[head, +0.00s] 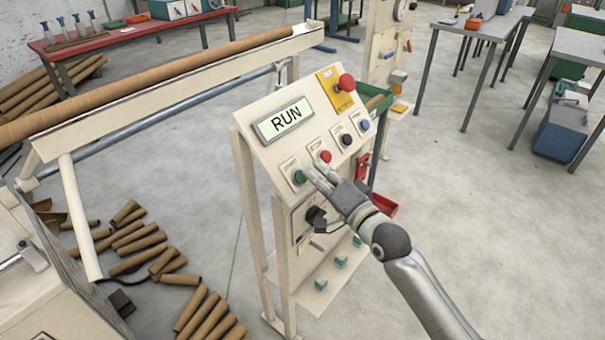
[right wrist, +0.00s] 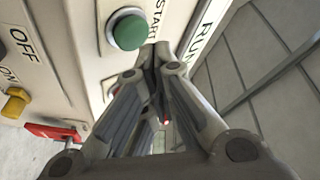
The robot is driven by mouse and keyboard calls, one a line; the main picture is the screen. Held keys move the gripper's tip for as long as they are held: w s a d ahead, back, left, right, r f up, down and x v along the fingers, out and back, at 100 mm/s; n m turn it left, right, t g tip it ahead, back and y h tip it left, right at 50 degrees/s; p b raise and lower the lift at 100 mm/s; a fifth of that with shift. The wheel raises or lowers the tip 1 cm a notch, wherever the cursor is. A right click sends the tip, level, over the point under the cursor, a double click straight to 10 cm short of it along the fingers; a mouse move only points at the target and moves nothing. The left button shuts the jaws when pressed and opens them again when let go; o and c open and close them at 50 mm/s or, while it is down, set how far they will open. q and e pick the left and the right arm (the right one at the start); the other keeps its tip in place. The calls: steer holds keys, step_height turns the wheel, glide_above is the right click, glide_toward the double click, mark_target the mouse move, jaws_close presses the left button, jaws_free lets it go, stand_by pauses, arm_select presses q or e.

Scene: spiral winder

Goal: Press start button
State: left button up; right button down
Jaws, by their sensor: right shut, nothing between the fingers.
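The green start button (head: 299,177) is on the sloped face of a cream control panel (head: 262,157), at its lower left. In the right wrist view the green button (right wrist: 129,31) shows large, with the word START beside it. My right gripper (head: 311,172) is shut and empty, its fingertips just right of the green button in the head view. In the right wrist view the fingertips (right wrist: 154,54) lie close beside the button's edge; I cannot tell whether they touch it. The panel's display (head: 285,120) reads RUN. My left gripper is not in view.
A red button (head: 325,156), black and blue knobs and a red emergency stop (head: 346,82) are on the same panel. A long cardboard tube (head: 150,81) lies on the machine to the left. Cut tubes (head: 140,245) litter the floor. Open floor lies right of the panel.

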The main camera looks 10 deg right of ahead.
steer(key=s+d+r+p, duration=0.1)
steer(key=p, duration=0.1)
steer(key=s+d+r+p, duration=0.1)
steer(key=s+r+p, duration=0.1)
steer(key=shift+d+r, duration=0.1)
steer(key=shift+d, duration=0.1)
stand_by(0.3)
stand_by(0.6)
